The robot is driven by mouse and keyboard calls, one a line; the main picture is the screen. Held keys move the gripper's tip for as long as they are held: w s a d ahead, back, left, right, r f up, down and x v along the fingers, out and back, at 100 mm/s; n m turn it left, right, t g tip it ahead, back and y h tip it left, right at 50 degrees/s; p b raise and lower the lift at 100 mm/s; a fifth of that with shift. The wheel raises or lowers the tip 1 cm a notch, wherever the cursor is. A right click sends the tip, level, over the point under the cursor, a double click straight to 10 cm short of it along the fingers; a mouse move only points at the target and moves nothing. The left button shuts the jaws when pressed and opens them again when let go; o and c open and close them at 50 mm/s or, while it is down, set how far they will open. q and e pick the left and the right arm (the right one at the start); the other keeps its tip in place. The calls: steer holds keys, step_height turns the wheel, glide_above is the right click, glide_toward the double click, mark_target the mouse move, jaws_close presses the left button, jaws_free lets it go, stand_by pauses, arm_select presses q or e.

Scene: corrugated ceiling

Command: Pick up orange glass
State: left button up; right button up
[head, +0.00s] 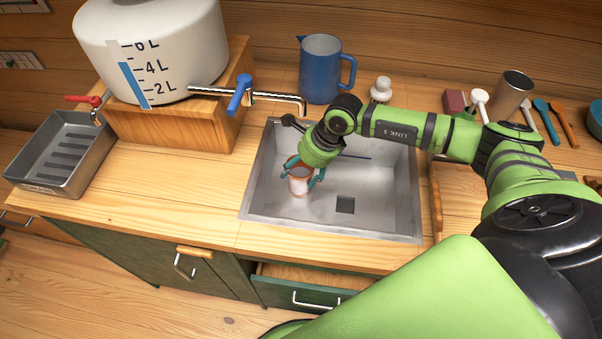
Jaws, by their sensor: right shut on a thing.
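The orange glass (299,183) is a small cup with an orange-brown rim and a paler body, in the left part of the metal sink (385,205). My right gripper (303,178) reaches down over it, with teal fingers on either side of the glass. The gripper is shut on the glass. Part of its rim is hidden behind the gripper. I cannot tell whether the glass touches the sink floor. My left gripper is not in view.
A white tank (160,45) on a wooden stand has a spout (275,97) reaching toward the sink. A blue jug (319,70) stands behind the sink. A metal tray (62,150) sits at left. A drawer (310,285) below is partly open.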

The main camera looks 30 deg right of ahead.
steer(key=shift+w+r+b, duration=0.1)
steer(key=shift+r+b, duration=0.3)
steer(key=shift+r, duration=0.4)
steer(key=s+d+r+b, duration=0.5)
steer(key=s+d+r, duration=0.3)
steer(key=r, duration=0.1)
steer(key=shift+d, duration=0.2)
